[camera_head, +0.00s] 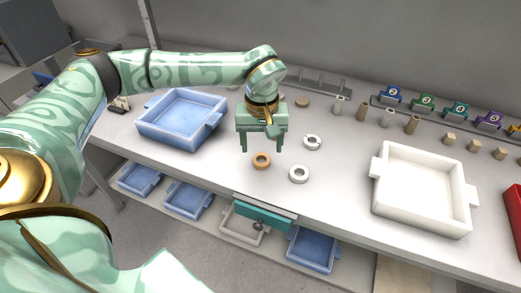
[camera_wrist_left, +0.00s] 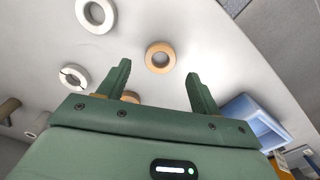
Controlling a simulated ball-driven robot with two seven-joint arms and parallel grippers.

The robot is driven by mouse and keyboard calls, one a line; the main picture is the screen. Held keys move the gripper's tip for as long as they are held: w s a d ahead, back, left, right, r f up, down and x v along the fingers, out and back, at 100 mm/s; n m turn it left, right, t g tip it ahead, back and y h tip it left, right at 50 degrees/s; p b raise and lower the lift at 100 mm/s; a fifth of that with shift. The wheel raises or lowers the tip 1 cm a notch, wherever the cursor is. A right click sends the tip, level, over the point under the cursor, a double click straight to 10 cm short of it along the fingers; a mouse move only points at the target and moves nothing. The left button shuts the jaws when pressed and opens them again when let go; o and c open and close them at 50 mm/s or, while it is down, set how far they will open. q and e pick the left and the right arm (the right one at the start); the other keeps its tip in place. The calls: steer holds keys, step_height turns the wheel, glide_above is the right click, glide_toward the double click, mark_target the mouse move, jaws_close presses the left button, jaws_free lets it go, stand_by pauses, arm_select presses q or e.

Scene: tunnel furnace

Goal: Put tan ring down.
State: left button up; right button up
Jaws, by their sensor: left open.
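The tan ring (camera_head: 261,167) lies flat on the grey-white table. My left gripper (camera_head: 262,149) is above it, fingers pointing down, open and empty. In the left wrist view the tan ring (camera_wrist_left: 160,69) shows between and beyond the two open fingertips (camera_wrist_left: 158,74), with table visible around it. It looks apart from both fingers. My right gripper is not in view.
A white ring (camera_head: 299,181) and a notched white ring (camera_head: 307,143) lie close right of the tan ring. A blue tray (camera_head: 171,138) stands left, a white tray (camera_head: 417,219) right. Pegs, blocks and numbered holders line the back. The table's front edge is near.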

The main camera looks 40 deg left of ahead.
arm_select(q)
step_height(320, 180, up, 8)
steer(key=p, duration=0.2)
steer(key=shift+s+f, duration=0.1)
stand_by(0.4)
